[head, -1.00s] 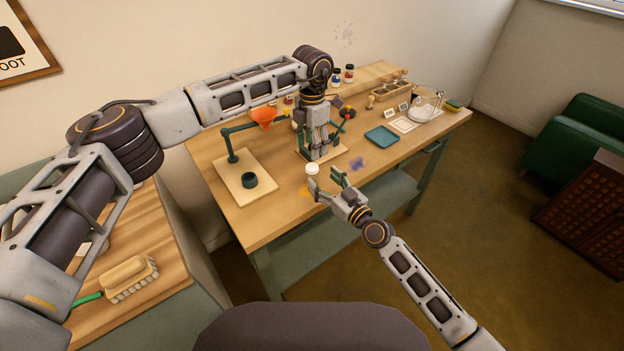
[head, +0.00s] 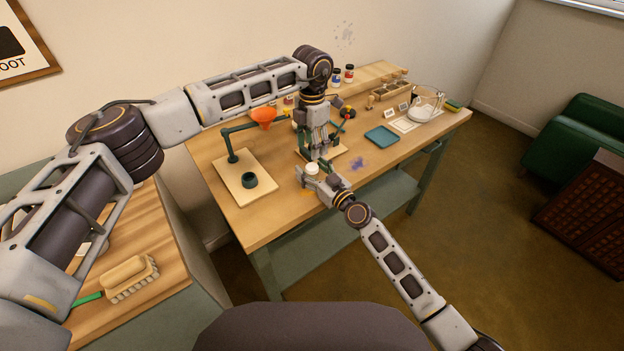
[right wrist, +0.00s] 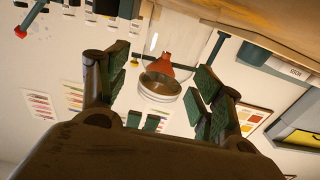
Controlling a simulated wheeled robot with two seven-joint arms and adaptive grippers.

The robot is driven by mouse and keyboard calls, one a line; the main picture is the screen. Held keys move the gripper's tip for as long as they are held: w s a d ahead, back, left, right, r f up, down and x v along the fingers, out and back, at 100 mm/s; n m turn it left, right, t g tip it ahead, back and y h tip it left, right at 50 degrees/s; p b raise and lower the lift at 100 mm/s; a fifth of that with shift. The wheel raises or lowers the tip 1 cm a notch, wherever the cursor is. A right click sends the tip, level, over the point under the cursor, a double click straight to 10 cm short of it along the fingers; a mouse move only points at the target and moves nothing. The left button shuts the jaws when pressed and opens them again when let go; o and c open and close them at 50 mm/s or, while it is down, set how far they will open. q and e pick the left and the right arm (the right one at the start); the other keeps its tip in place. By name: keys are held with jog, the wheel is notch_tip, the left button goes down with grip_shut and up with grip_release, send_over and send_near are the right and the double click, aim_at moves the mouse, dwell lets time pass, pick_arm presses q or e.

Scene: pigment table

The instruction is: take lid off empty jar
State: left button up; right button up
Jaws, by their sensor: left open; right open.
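The jar shows in the head view as a small pale round lid (head: 312,168) near the table's front edge; its body is mostly hidden behind my right gripper. In the right wrist view, turned upside down, the clear jar (right wrist: 181,42) and its rimmed lid (right wrist: 158,96) stand between the open fingers, and I see no finger clearly touching them. The jar looks empty, with the orange funnel showing through it. My right gripper (head: 313,176) is open around the jar. My left gripper (head: 319,153) is open, pointing down just behind the jar.
A board with a green stand, an orange funnel (head: 263,118) and a dark green ring (head: 249,180) stand left of the jar. A blue tray (head: 381,136) lies to the right. A glass bowl (head: 427,103) stands at the far right. The table's front edge (head: 300,198) is close.

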jog(key=c, duration=1.5)
jog(key=o, duration=1.5)
jog(key=shift+s+d, duration=0.1)
jog(key=shift+v, duration=5.85)
